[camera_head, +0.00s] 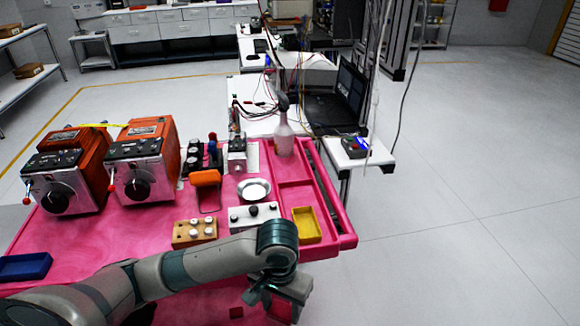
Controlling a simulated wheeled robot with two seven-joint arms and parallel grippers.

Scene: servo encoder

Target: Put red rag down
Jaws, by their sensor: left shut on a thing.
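My left arm reaches in from the lower left across the front of the pink cart top (120,235). Its gripper (279,300) is at the bottom of the view, by the cart's front edge, pointing down. It is shut on a small piece of red cloth, the red rag (281,311), of which only a bit shows. The fingertips are partly hidden by my wrist and cut close to the frame's lower edge. I cannot tell whether the rag touches anything below. My right gripper is not in view.
Two orange machines (140,160) stand at the cart's left. A yellow tray (306,225), a white block with knobs (254,216), a wooden block (194,232), a silver dish (253,189) and a spray bottle (284,135) crowd the right. A blue tray (25,266) lies front left. Open floor lies right.

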